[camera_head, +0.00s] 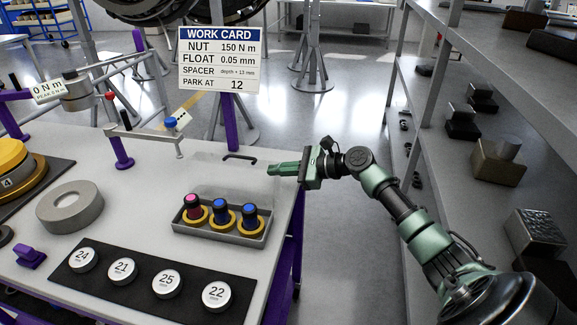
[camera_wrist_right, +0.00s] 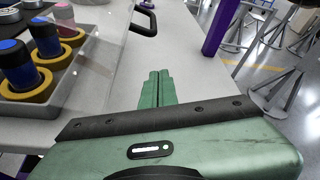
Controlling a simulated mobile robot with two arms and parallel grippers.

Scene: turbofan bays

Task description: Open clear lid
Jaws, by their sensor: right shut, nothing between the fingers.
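The clear lid (camera_head: 225,178) is a see-through, faint panel at the grey tray (camera_head: 222,238); its exact tilt is hard to tell. Its black handle (camera_head: 240,156) shows at the far edge, and the handle (camera_wrist_right: 144,20) also shows at the top of the right wrist view. The tray holds a pink-topped and two blue-topped dark pieces in yellow rings. My green right gripper (camera_head: 270,169) is shut and empty, just right of the handle and apart from it. Its closed fingers (camera_wrist_right: 158,78) point forward in the wrist view. My left gripper is out of view.
A black mat (camera_head: 150,262) with numbered discs lies in front of the tray. A grey ring (camera_head: 70,206) stands to the left. A work card (camera_head: 220,60) hangs behind on a purple post. Metal shelving (camera_head: 440,110) stands at right, with open floor between it and the table.

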